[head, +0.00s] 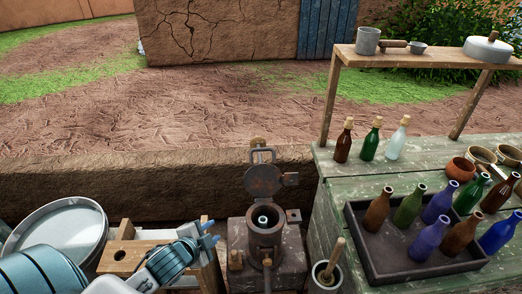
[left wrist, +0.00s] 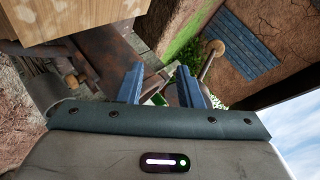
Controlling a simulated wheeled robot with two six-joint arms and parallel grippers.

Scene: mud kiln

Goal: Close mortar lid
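The mortar (head: 266,238) is a dark, rusty metal pot on a stone block, with a small pale ring-shaped item showing inside its mouth. Its round lid (head: 263,180) stands open and upright at the back of the rim, with a loop handle on top and a tab on its right side. My left gripper (head: 212,232) is left of the mortar, apart from it and lower than the raised lid. In the left wrist view my left gripper (left wrist: 160,88) has its two blue fingers spread with nothing held between them. My right gripper is not in view.
A wooden stand (head: 122,256) is by my left arm. A pail with a pestle (head: 325,274) stands right of the mortar. The green table (head: 340,200) at right holds a bottle tray (head: 377,262) and a raised shelf (head: 430,59). A low mud wall (head: 130,180) runs behind.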

